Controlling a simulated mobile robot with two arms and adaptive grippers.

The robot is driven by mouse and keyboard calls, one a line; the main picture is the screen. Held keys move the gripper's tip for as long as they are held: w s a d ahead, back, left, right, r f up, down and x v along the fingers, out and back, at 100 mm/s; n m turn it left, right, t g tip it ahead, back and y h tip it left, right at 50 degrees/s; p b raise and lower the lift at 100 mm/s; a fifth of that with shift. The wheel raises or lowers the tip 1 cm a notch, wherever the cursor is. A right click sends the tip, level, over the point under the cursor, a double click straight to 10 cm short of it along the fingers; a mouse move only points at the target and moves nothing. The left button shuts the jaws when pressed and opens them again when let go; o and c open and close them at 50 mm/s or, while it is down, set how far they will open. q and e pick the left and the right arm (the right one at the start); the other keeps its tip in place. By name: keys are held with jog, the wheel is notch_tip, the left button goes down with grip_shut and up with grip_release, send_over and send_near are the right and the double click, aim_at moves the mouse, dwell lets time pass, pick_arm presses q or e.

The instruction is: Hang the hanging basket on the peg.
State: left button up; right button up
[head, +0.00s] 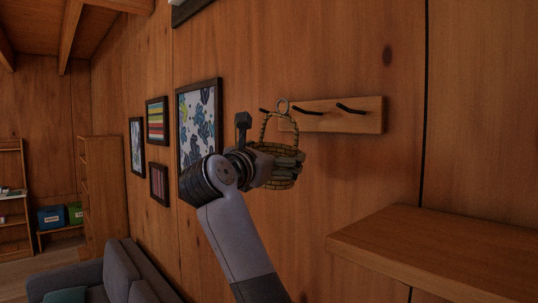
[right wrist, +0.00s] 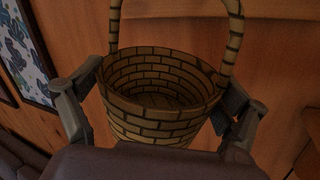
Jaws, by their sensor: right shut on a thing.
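My right gripper (head: 286,158) is shut on the basket's body. In the right wrist view the fingers (right wrist: 158,112) press on either side of the basket (right wrist: 155,122). A wooden rack (head: 365,115) on the wall carries three dark pegs, including the middle peg (head: 308,112) and the right peg (head: 350,109). My left gripper is not in view.
A wooden ledge (head: 440,245) juts out at the lower right. Framed pictures, the nearest one large (head: 199,122), hang left of the rack. A grey sofa (head: 112,275) stands at the lower left. The wall below the rack is clear.

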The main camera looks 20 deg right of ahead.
jog(key=shift+w+d+f, duration=0.1)
jog(key=shift+w+d, duration=0.25)
jog(key=shift+d, duration=0.7)
jog(key=shift+w+d+f, duration=0.1)
jog(key=shift+w+d, duration=0.25)
jog(key=shift+d, duration=0.75)
jog(key=shift+w+d+f, duration=0.1)
jog(key=shift+w+d, duration=0.25)
jog(key=shift+d, duration=0.7)
jog(key=shift+w+d+f, duration=0.3)
jog(key=shift+d+f, duration=0.3)
jog(key=shift+d, duration=0.1)
jog(key=o, duration=0.9)
jog(key=v, duration=1.2)
jog(key=shift+s, duration=0.1)
